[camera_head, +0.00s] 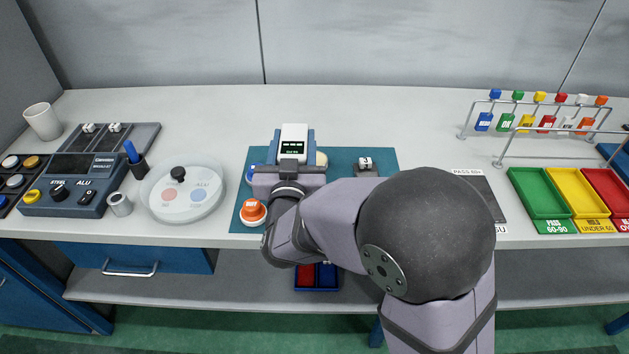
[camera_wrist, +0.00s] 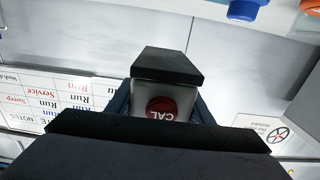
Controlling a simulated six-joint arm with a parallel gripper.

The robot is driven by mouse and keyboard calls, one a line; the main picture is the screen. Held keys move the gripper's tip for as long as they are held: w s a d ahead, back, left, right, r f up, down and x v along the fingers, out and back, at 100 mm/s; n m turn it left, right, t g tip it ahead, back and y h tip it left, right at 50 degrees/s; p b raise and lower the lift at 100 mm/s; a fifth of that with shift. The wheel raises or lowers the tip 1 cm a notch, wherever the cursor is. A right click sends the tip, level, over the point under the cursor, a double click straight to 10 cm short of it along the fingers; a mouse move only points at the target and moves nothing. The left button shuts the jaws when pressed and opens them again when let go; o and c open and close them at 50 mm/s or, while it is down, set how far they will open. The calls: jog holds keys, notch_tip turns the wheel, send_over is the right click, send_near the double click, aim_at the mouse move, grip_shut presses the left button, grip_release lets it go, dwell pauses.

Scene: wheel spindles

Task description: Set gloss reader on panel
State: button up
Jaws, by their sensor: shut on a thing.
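The gloss reader (camera_head: 294,134) is a white block with a small dark display, above the teal mat in the head view.
The teal mat (camera_head: 346,156) holds an orange-topped piece (camera_head: 253,210) and a small white-topped block (camera_head: 365,163). Green, yellow and red trays (camera_head: 541,190) and a rack of coloured tags (camera_head: 545,112) stand right. A round white dish (camera_head: 184,205) and control box (camera_head: 75,190) stand left.

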jog(key=shift+f, duration=2.65)
jog(key=shift+f, duration=0.15)
jog(key=shift+f, duration=1.95)
jog(key=shift+f, duration=0.2)
jog(key=o, duration=1.4)
jog(key=shift+r, duration=0.1)
